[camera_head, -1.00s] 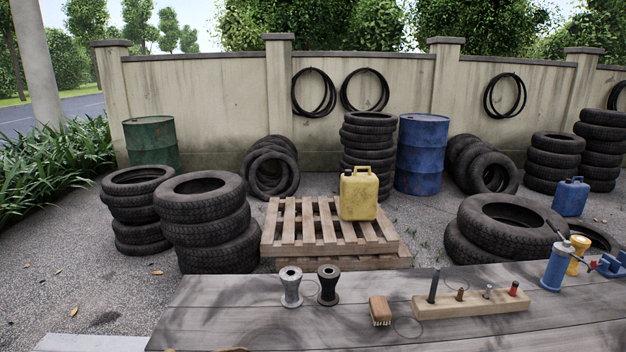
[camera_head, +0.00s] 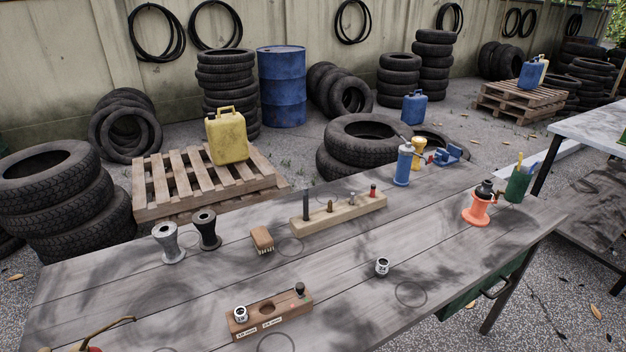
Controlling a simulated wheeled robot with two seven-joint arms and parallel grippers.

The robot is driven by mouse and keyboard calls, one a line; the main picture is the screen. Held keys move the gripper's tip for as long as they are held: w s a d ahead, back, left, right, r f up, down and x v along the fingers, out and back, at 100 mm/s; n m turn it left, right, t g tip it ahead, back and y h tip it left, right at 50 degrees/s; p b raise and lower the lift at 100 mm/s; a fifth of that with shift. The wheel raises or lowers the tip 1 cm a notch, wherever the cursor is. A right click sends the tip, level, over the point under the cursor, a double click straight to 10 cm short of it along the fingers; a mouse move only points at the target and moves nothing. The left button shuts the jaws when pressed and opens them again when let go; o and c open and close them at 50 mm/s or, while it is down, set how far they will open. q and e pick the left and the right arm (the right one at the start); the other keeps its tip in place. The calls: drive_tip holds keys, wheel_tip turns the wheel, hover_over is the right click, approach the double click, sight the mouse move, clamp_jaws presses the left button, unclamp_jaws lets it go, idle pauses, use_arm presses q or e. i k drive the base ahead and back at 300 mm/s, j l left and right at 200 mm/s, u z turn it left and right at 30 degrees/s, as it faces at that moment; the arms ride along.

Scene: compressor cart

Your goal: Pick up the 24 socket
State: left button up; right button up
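A small silver socket (camera_head: 382,266) stands alone on the grey plank table (camera_head: 345,310). Another silver socket (camera_head: 240,314) sits at the left end of a small wooden holder (camera_head: 268,318) near the table's front. The holder has an empty round recess in its middle and a small dark piece (camera_head: 300,289) at its right end. I cannot tell which socket is the 24. Neither of my grippers is in view.
Behind are two spools (camera_head: 168,243), a brush (camera_head: 262,239) and a wooden rack (camera_head: 338,211) with upright pieces. An orange spool-shaped thing (camera_head: 478,209) and a green cup (camera_head: 517,185) stand at the right. A thin brass-coloured thing (camera_head: 103,334) is at lower left. The table around the lone socket is clear.

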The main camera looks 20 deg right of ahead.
sight(382, 264)
drive_tip(key=z, duration=1.25)
